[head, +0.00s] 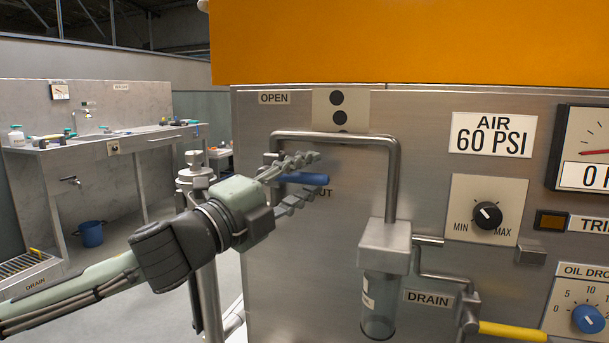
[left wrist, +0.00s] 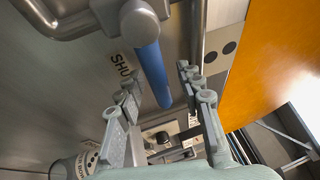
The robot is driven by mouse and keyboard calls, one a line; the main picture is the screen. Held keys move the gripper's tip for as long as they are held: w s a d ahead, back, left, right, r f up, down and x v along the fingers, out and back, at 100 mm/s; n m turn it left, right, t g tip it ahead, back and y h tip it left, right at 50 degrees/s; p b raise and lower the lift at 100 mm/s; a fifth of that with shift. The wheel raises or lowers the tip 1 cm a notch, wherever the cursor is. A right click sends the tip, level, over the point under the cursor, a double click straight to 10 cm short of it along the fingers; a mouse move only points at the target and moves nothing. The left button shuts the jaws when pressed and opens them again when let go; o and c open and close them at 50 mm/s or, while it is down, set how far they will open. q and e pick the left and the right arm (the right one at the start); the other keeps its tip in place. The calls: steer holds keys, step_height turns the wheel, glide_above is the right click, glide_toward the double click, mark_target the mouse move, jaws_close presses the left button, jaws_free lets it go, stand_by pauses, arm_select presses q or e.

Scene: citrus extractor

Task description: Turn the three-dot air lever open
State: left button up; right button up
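The air lever's blue handle (head: 308,179) points right, level, towards the partly hidden SHUT label, of which only "UT" shows. My left gripper (head: 318,176) is open, one finger above the handle and one below. In the left wrist view the blue handle (left wrist: 152,74) runs between the spread fingers of my left gripper (left wrist: 155,80), with gaps visible on both sides. The SHUT label (left wrist: 122,64) shows there in part. My right gripper is not in view.
A bent metal pipe (head: 393,170) passes over and right of the lever, down to a clear filter bowl (head: 379,305). The OPEN label (head: 274,98) is at upper left. A yellow drain handle (head: 513,330) is lower right. A sink bench (head: 90,150) stands far left.

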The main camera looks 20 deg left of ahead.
arm_select(q)
steer(key=shift+c, duration=0.6)
jaws_close()
